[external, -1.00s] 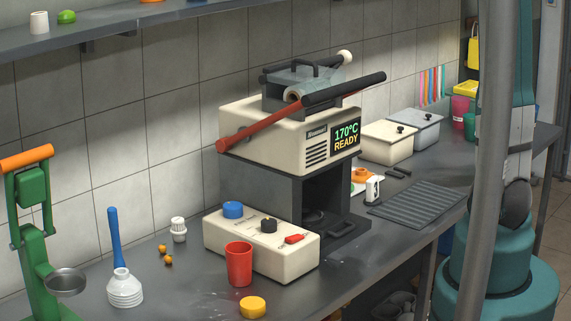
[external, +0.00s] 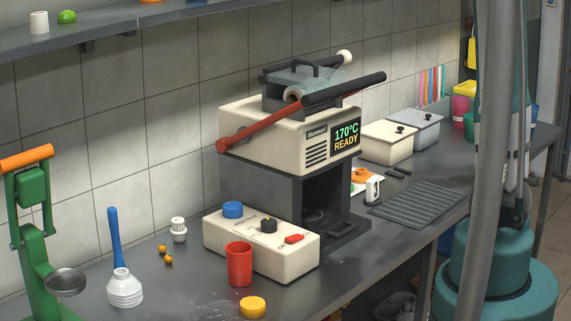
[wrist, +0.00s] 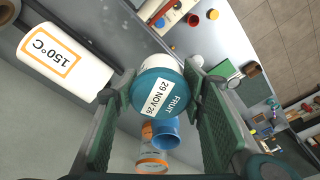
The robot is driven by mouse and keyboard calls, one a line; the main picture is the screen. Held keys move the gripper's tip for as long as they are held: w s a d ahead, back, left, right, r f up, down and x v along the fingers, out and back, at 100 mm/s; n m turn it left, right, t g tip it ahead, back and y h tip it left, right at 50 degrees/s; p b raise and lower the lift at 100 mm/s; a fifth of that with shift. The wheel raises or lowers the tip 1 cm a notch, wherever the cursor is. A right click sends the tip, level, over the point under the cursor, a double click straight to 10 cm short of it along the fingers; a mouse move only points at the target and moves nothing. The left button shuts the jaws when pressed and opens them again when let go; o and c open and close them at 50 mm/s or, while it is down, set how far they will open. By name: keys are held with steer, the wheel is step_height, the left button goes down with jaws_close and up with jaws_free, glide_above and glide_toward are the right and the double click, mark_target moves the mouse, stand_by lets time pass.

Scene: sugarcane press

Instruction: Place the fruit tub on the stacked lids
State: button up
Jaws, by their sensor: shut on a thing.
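The fruit tub (wrist: 157,92) shows in the wrist view with a teal lid and a white label reading "FRUIT 29 NOV 26". My gripper (wrist: 160,88) has green ridged pads on either side of the tub and is shut on it. The tub's lower body is mostly hidden behind its lid. The tub and my gripper do not show in the external view. I cannot make out the stacked lids for certain in either view.
In the wrist view, a white cylinder labelled 150°C (wrist: 62,62) is at the left, and a blue cup (wrist: 166,134) and clear container with orange rings (wrist: 152,158) are below the tub. In the external view, the press (external: 290,135) stands on the crowded counter (external: 190,290).

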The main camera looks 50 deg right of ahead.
steer(key=s+a+r+n, duration=0.1)
steer(key=s+a+n, duration=0.1)
steer(key=a, duration=0.8)
steer(key=s+a+r+n, duration=0.1)
steer(key=a, duration=1)
steer(key=s+a+f+b, duration=0.2)
steer(key=a+f, duration=0.2)
steer(key=a, duration=0.6)
steer(key=s+a+f+b, duration=0.1)
steer(key=s+a+f, duration=0.25)
steer(key=a, duration=0.55)
steer(key=s+a+f+m+b, duration=0.1)
steer(key=s+a+f, duration=0.1)
steer(key=a+f, duration=0.9)
steer(key=s+a+f, duration=0.3)
steer(key=a+f, duration=0.7)
steer(key=f, duration=0.3)
steer(key=w+d+f+m+p, duration=0.2)
steer(key=w+d+f, duration=0.3)
steer(key=f, duration=0.3)
steer(key=w+d+f+m+p, duration=0.2)
steer(key=w+d+f, duration=0.3)
steer(key=d+f, duration=0.3)
steer(key=w+d+f+m+p, duration=0.2)
steer(key=w+d+f, duration=0.3)
steer(key=f, duration=0.5)
steer(key=shift+w+d+h+p, duration=0.3)
steer(key=shift+d+p, duration=0.25)
steer(key=shift+d, duration=0.35)
steer(key=shift+f, duration=3.1)
